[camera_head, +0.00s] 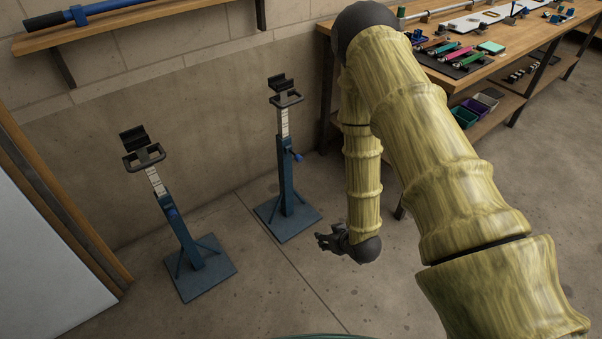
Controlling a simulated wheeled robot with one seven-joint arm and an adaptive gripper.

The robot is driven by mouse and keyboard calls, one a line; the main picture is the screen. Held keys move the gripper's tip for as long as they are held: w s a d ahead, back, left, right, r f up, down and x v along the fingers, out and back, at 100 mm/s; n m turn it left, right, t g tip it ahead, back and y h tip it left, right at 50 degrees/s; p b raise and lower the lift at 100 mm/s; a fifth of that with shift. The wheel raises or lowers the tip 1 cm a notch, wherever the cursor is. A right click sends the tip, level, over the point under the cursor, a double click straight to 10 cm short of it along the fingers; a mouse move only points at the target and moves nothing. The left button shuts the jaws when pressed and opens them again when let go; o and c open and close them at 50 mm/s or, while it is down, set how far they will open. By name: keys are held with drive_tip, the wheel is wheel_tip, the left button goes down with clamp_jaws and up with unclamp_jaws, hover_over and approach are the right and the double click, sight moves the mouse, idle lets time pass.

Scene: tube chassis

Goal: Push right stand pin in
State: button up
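Two blue stands with black cradle tops stand on the floor by the wall. The right stand (286,182) is upright, and its blue pin (297,156) sticks out from the right side of the post, below the pale scale strip. How deep the pin sits cannot be made out. The left stand (181,236) has a blue pin (172,213) close against its post. My gripper (321,240) hangs low, right of the right stand's base and below its pin, apart from both. It is small and dark, and its finger opening is unclear.
A wooden workbench (500,66) with tools and bins stands at the right, behind my arm. A wall shelf (130,22) holds a blue bar at upper left. A white panel (40,235) leans at left. The floor in front of the stands is clear.

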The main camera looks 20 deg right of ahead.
drive_tip(key=w+d+f+n+t+y+b, duration=0.2)
drive_tip(key=w+t+b, duration=0.2)
drive_tip(key=w+b, duration=0.75)
drive_tip(key=n+t+y+b, duration=0.3)
drive_tip(key=t+b, duration=0.2)
drive_tip(key=b, duration=0.3)
approach(300, 159)
drive_tip(key=b+x, duration=0.3)
drive_tip(key=x, duration=0.6)
drive_tip(key=shift+w+f, duration=0.15)
drive_tip(key=shift+w, duration=0.05)
clamp_jaws()
